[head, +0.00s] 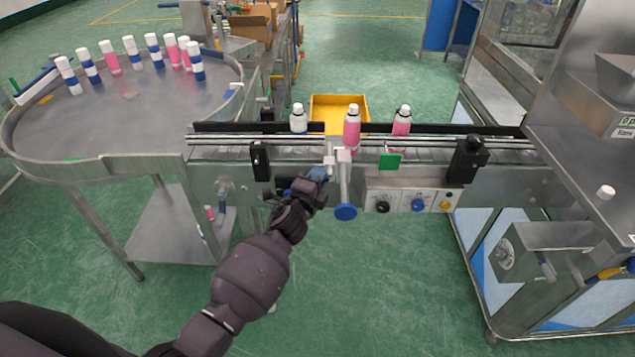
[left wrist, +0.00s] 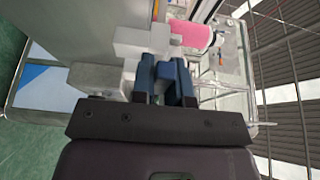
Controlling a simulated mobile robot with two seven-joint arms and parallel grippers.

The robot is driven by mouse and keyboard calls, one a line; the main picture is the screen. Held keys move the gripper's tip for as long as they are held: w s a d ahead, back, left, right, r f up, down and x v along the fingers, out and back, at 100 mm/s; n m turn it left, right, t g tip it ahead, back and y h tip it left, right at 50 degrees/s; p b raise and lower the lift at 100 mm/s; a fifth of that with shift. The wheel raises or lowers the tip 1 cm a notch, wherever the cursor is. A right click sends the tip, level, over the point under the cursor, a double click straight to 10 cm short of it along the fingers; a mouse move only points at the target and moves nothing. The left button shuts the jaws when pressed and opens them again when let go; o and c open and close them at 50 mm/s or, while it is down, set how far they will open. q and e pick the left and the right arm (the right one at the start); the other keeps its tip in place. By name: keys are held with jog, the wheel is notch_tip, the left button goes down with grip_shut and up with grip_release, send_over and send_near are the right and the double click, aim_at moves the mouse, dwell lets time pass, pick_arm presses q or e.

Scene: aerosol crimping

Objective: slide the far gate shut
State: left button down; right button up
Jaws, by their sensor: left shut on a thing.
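A conveyor (head: 225,150) runs across the middle of the head view. At its near rail stand two small pale gate pieces (head: 344,155) side by side, close to a pink bottle. I cannot tell clearly which of them is the far gate. My left gripper (head: 322,172) reaches up to them from below and is shut on a pale gate handle. In the left wrist view the blue fingertips (left wrist: 165,75) are close together beside white gate blocks (left wrist: 145,42). The fingers hide the gripped part. My right gripper is not in view.
A control panel (head: 400,201) is farther right. A round table (head: 140,105) holds several bottles. A yellow tray (head: 340,101) lies behind.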

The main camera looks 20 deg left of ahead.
pick_arm(q)
jog(key=c, duration=1.5)
grip_release()
jog(key=shift+w+a+r, duration=0.1)
jog(key=shift+r, duration=0.05)
jog(key=shift+c, duration=0.2)
jog(key=o, duration=0.4)
jog(key=shift+w, duration=0.2)
jog(key=shift+s+a, duration=0.2)
jog(key=shift+s, duration=1.65)
jog(key=shift+s+a, duration=0.15)
jog(key=shift+s, duration=1.65)
jog(key=shift+s+a, duration=0.2)
jog(key=shift+s, duration=1.65)
